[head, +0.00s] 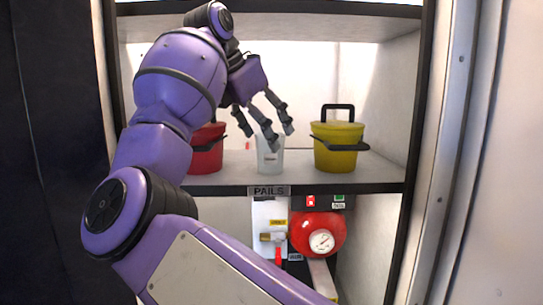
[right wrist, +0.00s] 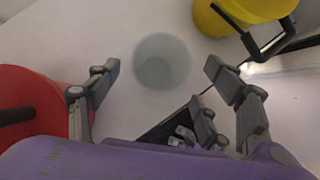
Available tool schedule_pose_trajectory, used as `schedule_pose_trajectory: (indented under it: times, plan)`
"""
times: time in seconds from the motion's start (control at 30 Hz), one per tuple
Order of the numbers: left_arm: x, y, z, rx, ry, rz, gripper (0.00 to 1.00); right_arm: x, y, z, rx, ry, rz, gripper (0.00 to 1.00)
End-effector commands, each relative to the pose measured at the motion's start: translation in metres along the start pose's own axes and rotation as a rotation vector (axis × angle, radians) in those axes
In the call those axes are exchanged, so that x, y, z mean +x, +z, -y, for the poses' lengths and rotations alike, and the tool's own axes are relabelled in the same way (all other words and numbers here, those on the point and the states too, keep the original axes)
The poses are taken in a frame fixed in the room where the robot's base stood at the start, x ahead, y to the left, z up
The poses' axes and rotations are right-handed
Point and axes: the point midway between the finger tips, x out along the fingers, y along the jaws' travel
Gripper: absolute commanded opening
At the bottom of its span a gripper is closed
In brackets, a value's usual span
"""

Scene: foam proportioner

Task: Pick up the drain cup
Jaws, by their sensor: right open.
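The drain cup (head: 270,160) is a pale, translucent cup standing upright on the shelf between a red pail and a yellow pail. In the right wrist view the cup (right wrist: 162,62) shows from above, its round mouth ahead of and between my spread fingers. My right gripper (head: 267,135) is open and empty, with its fingertips close to the cup in the head view. In the right wrist view the right gripper (right wrist: 160,75) has a finger on each side, apart from the cup. Part of the cup's upper side is hidden behind a finger in the head view. My left gripper is not in view.
The red pail (head: 206,150) stands left of the cup, partly behind my arm. The yellow pail (head: 337,147) with side handles stands to the right. The shelf (head: 235,178) has a PAILS label on its edge. Below are a red tank (head: 310,235) with a gauge and a valve.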

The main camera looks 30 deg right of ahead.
Motion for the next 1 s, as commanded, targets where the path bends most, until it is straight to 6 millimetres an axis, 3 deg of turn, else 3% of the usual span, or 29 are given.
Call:
schedule_pose_trajectory:
  times: [0.17, 0.43, 0.7, 1.0]
  plan:
    - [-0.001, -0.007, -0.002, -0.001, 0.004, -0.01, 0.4, 0.013, -0.001, 0.0, 0.0, 0.001, -0.001, 0.73]
    - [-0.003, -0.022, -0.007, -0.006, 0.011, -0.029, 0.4, 0.049, -0.004, 0.0, 0.002, 0.002, 0.0, 0.73]
    - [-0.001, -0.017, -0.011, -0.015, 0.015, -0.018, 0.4, 0.056, -0.005, -0.001, 0.0, 0.002, 0.0, 0.73]
    - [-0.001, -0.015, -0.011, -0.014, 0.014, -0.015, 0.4, 0.055, -0.005, -0.001, 0.0, 0.001, 0.0, 0.36]
